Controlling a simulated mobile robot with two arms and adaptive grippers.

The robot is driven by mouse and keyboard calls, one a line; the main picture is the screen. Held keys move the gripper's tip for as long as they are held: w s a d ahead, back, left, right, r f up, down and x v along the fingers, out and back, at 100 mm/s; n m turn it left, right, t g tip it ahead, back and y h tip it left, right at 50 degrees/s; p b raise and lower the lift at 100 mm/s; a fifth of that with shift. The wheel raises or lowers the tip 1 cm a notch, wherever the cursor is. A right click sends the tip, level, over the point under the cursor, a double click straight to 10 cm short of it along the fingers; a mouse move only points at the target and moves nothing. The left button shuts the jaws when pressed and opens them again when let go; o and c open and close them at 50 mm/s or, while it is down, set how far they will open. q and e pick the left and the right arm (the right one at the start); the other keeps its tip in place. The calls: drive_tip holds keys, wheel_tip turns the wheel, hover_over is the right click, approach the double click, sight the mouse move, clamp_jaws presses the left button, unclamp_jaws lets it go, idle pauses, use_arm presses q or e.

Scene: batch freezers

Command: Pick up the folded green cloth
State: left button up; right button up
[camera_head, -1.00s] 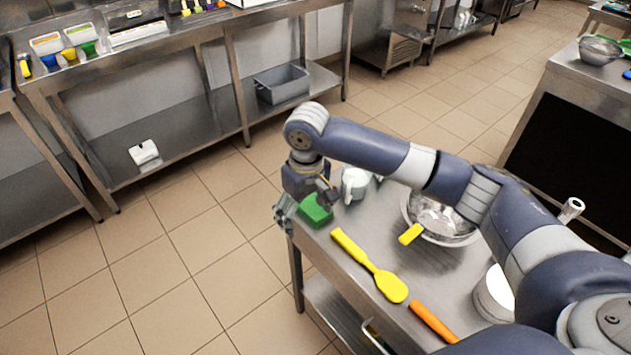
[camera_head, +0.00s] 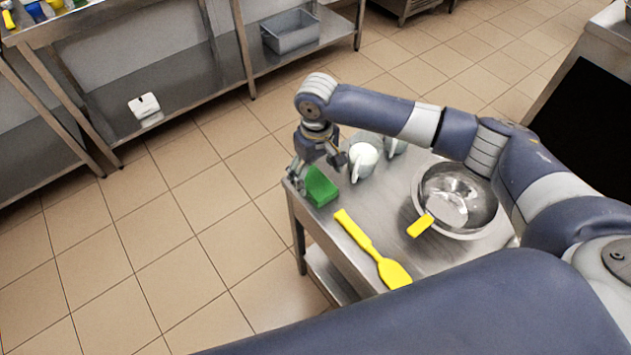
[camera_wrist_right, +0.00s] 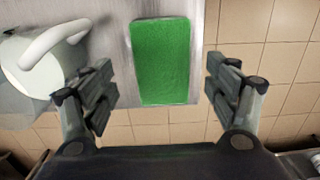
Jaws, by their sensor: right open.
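My right gripper (camera_head: 318,170) is just above and beside the cloth, pointing down. In the right wrist view my right gripper (camera_wrist_right: 163,90) is open and empty, with one finger on each side of the cloth's width. Whether the fingertips reach the table is unclear. My left gripper is not in view.
A white jug (camera_head: 363,161) stands right of the cloth and shows close to one finger in the wrist view (camera_wrist_right: 40,60). A metal bowl (camera_head: 482,214) with a yellow-handled tool (camera_head: 420,226) and a yellow spatula (camera_head: 374,252) are further along the table. Tiled floor lies left.

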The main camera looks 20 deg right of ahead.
sight(315, 181)
drive_tip(key=shift+a+f, duration=0.2)
drive_tip(key=shift+f, duration=1.4)
drive_tip(key=shift+c, duration=0.2)
drive_tip(key=c, duration=1.1)
drive_tip(key=shift+c, duration=0.4)
drive_tip(key=shift+w+r, duration=0.1)
drive_tip(key=shift+r, duration=0.55)
drive_tip(key=shift+s+r+b, duration=0.2)
drive_tip(key=shift+r+b, duration=0.2)
drive_tip(key=shift+r, duration=0.75)
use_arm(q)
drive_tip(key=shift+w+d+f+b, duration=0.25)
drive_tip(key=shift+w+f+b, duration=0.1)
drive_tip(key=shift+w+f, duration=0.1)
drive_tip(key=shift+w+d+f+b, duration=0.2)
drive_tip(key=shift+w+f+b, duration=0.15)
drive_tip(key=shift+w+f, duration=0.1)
use_arm(e)
drive_tip(key=s+a, duration=0.1)
drive_tip(key=s, duration=0.6)
drive_tip(key=s+a+r, duration=0.1)
drive_tip(key=s+a, duration=0.1)
drive_tip(key=s, duration=0.6)
drive_tip(key=shift+a+r, duration=0.3)
